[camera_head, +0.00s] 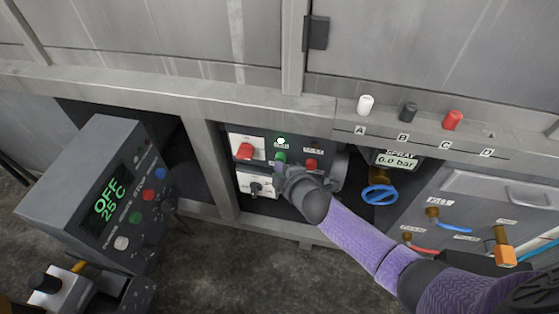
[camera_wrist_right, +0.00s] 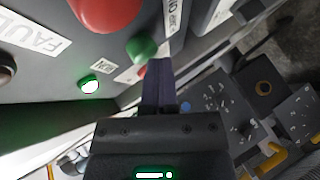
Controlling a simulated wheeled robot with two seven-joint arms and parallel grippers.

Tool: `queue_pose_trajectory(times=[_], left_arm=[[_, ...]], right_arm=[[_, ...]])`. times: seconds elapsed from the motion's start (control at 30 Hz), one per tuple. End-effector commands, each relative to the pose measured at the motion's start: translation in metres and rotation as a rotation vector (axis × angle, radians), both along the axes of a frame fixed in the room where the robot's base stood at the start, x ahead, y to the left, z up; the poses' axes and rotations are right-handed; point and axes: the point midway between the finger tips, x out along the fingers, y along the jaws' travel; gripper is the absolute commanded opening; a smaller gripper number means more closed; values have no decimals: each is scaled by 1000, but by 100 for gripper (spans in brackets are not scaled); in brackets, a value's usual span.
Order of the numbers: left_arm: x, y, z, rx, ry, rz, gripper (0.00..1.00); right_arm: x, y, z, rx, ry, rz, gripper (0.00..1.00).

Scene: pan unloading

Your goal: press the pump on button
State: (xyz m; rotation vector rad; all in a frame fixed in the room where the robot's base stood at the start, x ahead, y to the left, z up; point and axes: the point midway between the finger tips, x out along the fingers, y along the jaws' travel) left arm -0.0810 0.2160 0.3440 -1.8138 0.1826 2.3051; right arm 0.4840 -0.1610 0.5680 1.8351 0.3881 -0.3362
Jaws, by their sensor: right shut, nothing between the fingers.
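The green button (camera_head: 280,156) sits on the dark control panel, below a lamp (camera_head: 281,141) that glows whitish green. My right gripper (camera_head: 282,169) is shut and empty, with its fingertips right at the green button. In the right wrist view the dark fingers (camera_wrist_right: 160,78) end just beside the green button (camera_wrist_right: 142,48); I cannot tell whether they touch it. The lit lamp (camera_wrist_right: 89,84) also shows there, near a small label. My left gripper is not in view.
A red knob (camera_head: 244,151) on a white plate is left of the green button, and a red button (camera_head: 311,163) is right. A black switch (camera_head: 256,187) is below. A blue valve wheel (camera_head: 379,195) stands right. A display box (camera_head: 107,202) reading OFF 25 C stands left.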

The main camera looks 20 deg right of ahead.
Motion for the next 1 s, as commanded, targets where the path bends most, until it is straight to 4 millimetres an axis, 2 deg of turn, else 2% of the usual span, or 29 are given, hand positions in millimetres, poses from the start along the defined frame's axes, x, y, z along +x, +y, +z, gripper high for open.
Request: queue_pose_trajectory(times=[0.47, 0.8, 1.0], left_arm=[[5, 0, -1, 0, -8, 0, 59], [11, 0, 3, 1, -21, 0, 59], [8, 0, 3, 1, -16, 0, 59]], right_arm=[[1, -1, 0, 0, 0, -1, 0], [-13, 8, 1, 2, 0, -1, 0], [-14, 9, 0, 0, 0, -1, 0]])
